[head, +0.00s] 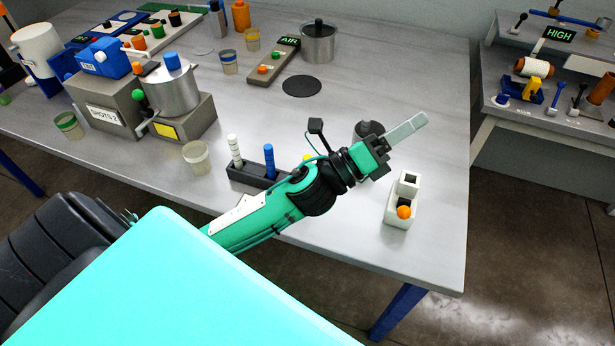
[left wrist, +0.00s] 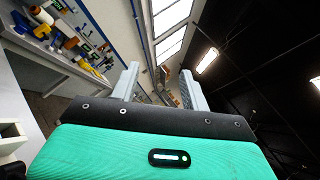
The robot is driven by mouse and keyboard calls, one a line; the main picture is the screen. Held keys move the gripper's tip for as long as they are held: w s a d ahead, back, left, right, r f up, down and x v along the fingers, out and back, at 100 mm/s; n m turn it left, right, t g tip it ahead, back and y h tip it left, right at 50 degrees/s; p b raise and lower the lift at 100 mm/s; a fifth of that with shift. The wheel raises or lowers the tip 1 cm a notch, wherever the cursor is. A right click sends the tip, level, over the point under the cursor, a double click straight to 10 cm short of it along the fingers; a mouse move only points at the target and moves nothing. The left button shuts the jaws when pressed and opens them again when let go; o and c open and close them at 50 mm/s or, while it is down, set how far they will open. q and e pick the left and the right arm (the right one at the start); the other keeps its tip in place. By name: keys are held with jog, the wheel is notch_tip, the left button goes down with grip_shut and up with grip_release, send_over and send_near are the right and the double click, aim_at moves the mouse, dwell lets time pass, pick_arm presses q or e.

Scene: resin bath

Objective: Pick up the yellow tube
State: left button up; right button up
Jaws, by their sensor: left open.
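A dark rack (head: 240,175) stands near the front of the table. It holds a white tube (head: 235,150) and a blue tube (head: 269,160) upright. A small yellow tip (head: 307,158) shows just behind my left arm, in line with the rack; it looks like the yellow tube, mostly hidden by the arm. My left gripper (head: 414,124) is beyond the rack to the right, above the table and pointing away to the right. In the left wrist view its two grey fingers (left wrist: 160,75) are apart with nothing between them. My right gripper is not in view.
A white holder with an orange knob (head: 404,212) stands below my left gripper near the table's right edge. A cup (head: 196,155) is left of the rack. A black disc (head: 301,86) and a metal pot (head: 318,45) are farther back. The table's middle is mostly clear.

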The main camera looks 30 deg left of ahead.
pick_arm(q)
jog(key=s+d+r+m+g+h, duration=0.1)
jog(key=s+d+m+g+h, duration=0.15)
jog(key=m+g+h, duration=0.4)
jog(key=s+d+r+m+g+h, duration=0.1)
jog(key=d+r+m+g+h, duration=0.15)
jog(key=m, duration=0.65)
jog(key=m+g+y, duration=1)
jog(key=m+y, duration=1.2)
jog(key=m, duration=0.5)
send_near(307, 157)
jog(key=shift+w+f, duration=0.1)
jog(key=shift+w, duration=0.15)
notch_tip(307, 157, down, 7)
jog(key=shift+d+f+p, duration=0.1)
jog(key=shift+f+p, duration=0.15)
jog(key=shift+p, duration=0.8)
jog(key=shift+f+p, duration=0.3)
jog(key=shift+f, duration=0.1)
notch_tip(307, 157, down, 4)
jog(key=shift+s+f+p, duration=0.1)
jog(key=shift+p, duration=1)
jog(key=shift+f, duration=0.3)
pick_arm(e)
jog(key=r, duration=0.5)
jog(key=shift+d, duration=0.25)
